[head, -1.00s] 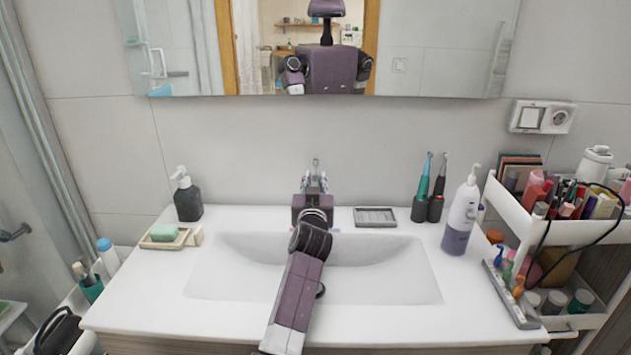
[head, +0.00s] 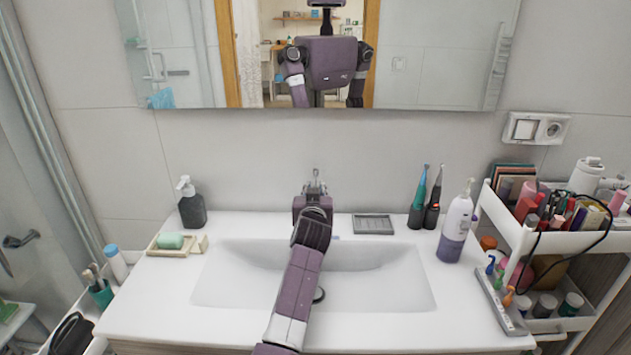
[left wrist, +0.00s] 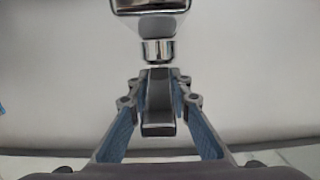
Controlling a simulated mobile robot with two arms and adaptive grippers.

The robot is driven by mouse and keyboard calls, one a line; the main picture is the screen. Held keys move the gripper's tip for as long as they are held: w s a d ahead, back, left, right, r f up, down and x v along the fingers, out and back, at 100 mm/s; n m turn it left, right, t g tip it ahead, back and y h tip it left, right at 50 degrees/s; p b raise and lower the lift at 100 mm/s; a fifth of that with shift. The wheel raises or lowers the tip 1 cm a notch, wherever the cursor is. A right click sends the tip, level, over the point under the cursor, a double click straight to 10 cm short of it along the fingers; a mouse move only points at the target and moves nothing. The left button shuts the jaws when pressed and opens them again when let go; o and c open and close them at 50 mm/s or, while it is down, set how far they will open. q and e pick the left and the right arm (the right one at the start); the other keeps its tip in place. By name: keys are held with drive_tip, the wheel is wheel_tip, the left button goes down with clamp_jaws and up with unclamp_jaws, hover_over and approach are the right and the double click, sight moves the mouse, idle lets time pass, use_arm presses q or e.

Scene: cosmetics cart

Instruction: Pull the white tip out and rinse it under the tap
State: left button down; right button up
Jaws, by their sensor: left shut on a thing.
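My left gripper (head: 315,187) is at the tap behind the basin, its arm reaching over the basin. In the left wrist view its fingers (left wrist: 158,108) are shut on a dark, block-like piece (left wrist: 157,122), apparently the tap lever. The chrome tap (left wrist: 158,50) shows beyond it. In the head view my gripper and arm mostly hide the tap. I see no running water. A grey holder (head: 497,300) with small coloured tips stands at the counter's right edge: blue (head: 490,264), green (head: 498,280) and orange (head: 508,297). I cannot make out a white tip. My right gripper is not in view.
The white basin (head: 380,290) looks empty. Two electric toothbrushes (head: 433,195) and a purple-white bottle (head: 457,228) stand right of the tap. A crowded white cart (head: 530,238) is at the right. A black soap dispenser (head: 192,208) and soap dish (head: 160,250) are at the left.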

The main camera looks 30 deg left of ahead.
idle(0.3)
use_arm(q)
drive_tip(key=c, duration=1.8)
unclamp_jaws()
drive_tip(key=shift+d, duration=0.15)
drive_tip(key=shift+o, duration=0.2)
drive_tip(key=shift+s, duration=0.1)
drive_tip(key=v, duration=1.1)
drive_tip(key=shift+s+d, duration=0.25)
drive_tip(key=shift+d, duration=0.05)
drive_tip(key=shift+r, duration=0.1)
